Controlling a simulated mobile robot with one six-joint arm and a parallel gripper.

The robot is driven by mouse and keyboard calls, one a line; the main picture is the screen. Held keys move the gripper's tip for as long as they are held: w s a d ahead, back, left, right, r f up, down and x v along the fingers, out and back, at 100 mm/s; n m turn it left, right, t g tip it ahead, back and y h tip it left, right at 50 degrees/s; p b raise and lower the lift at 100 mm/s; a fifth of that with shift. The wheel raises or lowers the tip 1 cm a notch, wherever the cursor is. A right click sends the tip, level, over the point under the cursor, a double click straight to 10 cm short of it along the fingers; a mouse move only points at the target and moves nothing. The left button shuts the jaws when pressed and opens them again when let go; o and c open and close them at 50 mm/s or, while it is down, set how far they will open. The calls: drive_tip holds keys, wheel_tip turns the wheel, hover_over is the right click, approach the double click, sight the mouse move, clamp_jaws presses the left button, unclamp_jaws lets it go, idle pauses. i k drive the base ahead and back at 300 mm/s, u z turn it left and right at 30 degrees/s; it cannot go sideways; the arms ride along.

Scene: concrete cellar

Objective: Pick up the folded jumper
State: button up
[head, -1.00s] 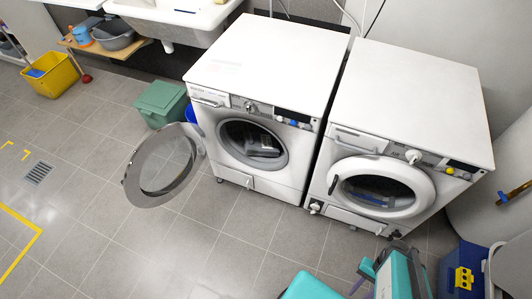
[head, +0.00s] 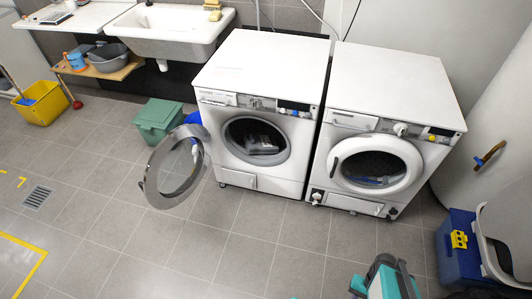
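I cannot make out a folded jumper in this view. The left washing machine (head: 220,165) has its round glass door (head: 152,180) swung wide open to the left. Something grey and dark (head: 262,142) lies inside its drum, too dim to identify. The right machine (head: 322,185) has its round door (head: 343,164) shut, with dark and blue shapes behind the glass. Teal and grey parts of my arm show at the bottom edge, right of centre. My gripper's fingertips are not in view.
A green lidded bin (head: 157,122) stands left of the open door. A sink (head: 170,38), a wooden shelf with tubs and a yellow bucket (head: 40,103) are further left. A blue toolbox (head: 459,245) stands at right. The tiled floor in front is clear.

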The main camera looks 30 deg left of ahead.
sight(255, 144)
drive_tip(key=z, duration=0.35)
drive_tip(key=k, duration=0.55)
drive_tip(key=u, duration=2.55)
drive_tip(key=i, duration=1.15)
drive_tip(key=u, duration=0.05)
